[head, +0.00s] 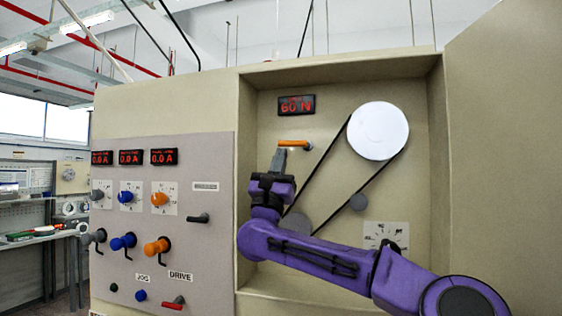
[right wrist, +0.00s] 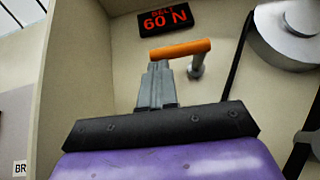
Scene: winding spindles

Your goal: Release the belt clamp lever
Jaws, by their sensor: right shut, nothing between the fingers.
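The belt clamp lever, an orange handle (head: 294,143) on a grey pivot, sits inside the open cabinet below the red display. It lies nearly level, with its free end to the left, and also shows in the right wrist view (right wrist: 182,49). My right gripper (head: 280,158) is shut and empty, its fingers pointing up just below the lever's left end. In the right wrist view the fingertips (right wrist: 159,68) appear right under the handle; I cannot tell whether they touch it. My left gripper is not in view.
The belt display (right wrist: 166,19) reads 60 N. A black belt runs round a large white pulley (head: 378,130) and a grey lower pulley, beside a small idler (head: 358,202). The cabinet's walls enclose my right gripper. The left panel (head: 205,260) carries knobs, levers and displays.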

